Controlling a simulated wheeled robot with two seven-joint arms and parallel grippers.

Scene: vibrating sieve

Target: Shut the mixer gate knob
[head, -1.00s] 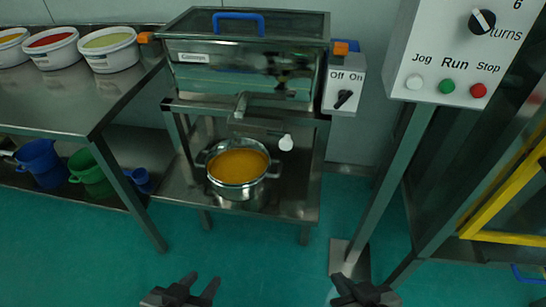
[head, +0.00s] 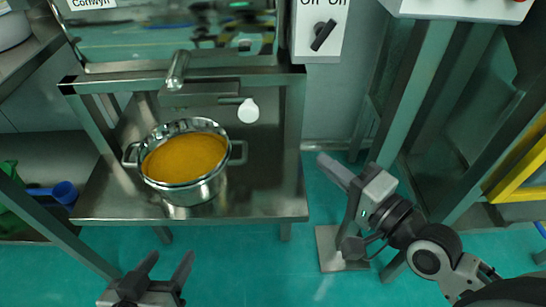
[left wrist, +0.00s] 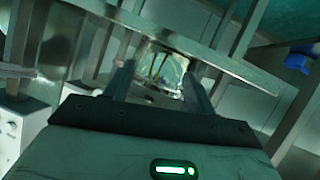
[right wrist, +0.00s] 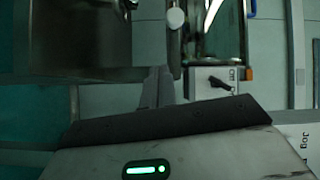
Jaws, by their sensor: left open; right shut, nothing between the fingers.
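The mixer gate knob (head: 248,110) is a white round knob on a short rod, to the right of the metal spout (head: 177,70) under the mixer (head: 180,45). A white round thing in the right wrist view (right wrist: 175,18) looks like the same knob. My right gripper (head: 326,162) is shut and empty, to the right of and below the knob in the head view, apart from it. My left gripper (head: 168,263) is open and empty at the bottom left, in front of the lower shelf. A steel pot of orange contents (head: 185,160) stands below the spout.
The off/on switch box (head: 318,30) is above and right of the knob. A metal post (head: 400,100) stands close to my right arm. The stand's shelf (head: 265,200) is bare right of the pot. Blue and green vessels are at the far left.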

